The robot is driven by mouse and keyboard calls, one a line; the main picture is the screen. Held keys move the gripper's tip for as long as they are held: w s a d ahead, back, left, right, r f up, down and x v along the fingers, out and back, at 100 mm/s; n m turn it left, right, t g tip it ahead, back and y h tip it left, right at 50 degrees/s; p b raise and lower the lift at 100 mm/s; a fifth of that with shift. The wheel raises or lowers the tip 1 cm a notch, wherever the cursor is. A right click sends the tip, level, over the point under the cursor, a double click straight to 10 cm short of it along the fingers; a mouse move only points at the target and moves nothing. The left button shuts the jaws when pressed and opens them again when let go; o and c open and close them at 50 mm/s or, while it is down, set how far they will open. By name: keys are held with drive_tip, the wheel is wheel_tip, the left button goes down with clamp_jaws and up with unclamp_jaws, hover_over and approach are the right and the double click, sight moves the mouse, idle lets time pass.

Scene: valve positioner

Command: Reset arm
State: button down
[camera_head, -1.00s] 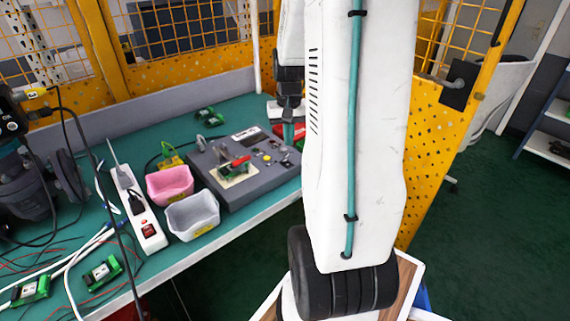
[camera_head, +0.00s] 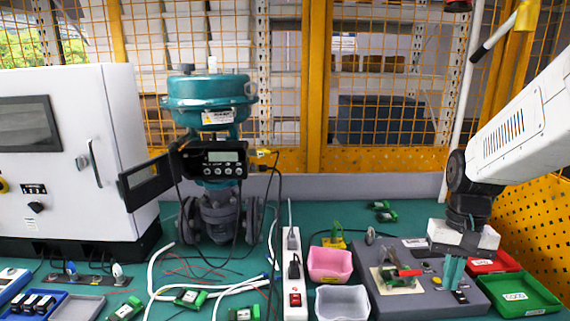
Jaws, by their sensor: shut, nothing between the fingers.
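My gripper (camera_head: 452,273) shows in the head camera view at the right, with its teal fingers pointing down. It is shut and empty, over the right part of the grey test box (camera_head: 408,300). I cannot tell whether the fingertips touch the box. A small green board with a red part (camera_head: 400,273) sits on the box, left of my gripper. The teal valve actuator (camera_head: 208,100) stands upright at the back, with the black positioner (camera_head: 215,160) and its lit display on its front. The positioner's cover is swung open to the left.
A white cabinet (camera_head: 75,150) stands at the left. A power strip (camera_head: 294,275), a pink bin (camera_head: 330,265) and a grey bin (camera_head: 342,303) lie between the valve and the box. Red (camera_head: 492,263) and green (camera_head: 522,294) trays are at right. Cables and boards clutter the front.

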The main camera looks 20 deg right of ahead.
drive_tip(key=s+a+r+n+t, duration=0.1)
drive_tip(key=s+a+r+n, duration=0.2)
drive_tip(key=a, duration=0.5)
drive_tip(key=s+a+r+n+t, duration=0.1)
drive_tip(key=s+a+r+n, duration=0.2)
drive_tip(key=a, duration=0.5)
drive_tip(key=shift+s+r+t+h, duration=0.4)
drive_tip(key=shift+s+r, duration=0.3)
drive_tip(key=shift+r, duration=0.15)
